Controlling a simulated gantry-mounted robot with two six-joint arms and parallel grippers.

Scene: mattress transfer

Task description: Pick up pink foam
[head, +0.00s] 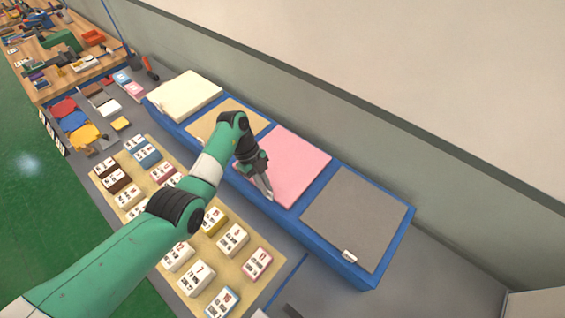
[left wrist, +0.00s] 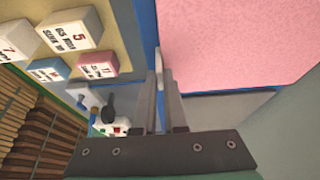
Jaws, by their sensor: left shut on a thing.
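The pink foam (head: 292,160) is a flat pink square in the blue frame, between the tan foam and the grey foam. In the left wrist view the pink foam (left wrist: 230,45) fills the upper right. My left gripper (head: 267,192) is at its near edge, with the arm reaching over from the lower left. In the left wrist view my left gripper (left wrist: 163,88) is shut on a small white tab (left wrist: 159,66) at the foam's edge. The fingers hide part of the tab. My right gripper is not in view.
The blue frame (head: 325,243) also holds cream foam (head: 187,95), tan foam (head: 222,120) and grey foam (head: 357,216). The grey foam has a white tab (head: 349,256). Several labelled boxes (head: 233,239) stand on a tan board in front. A wall runs behind.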

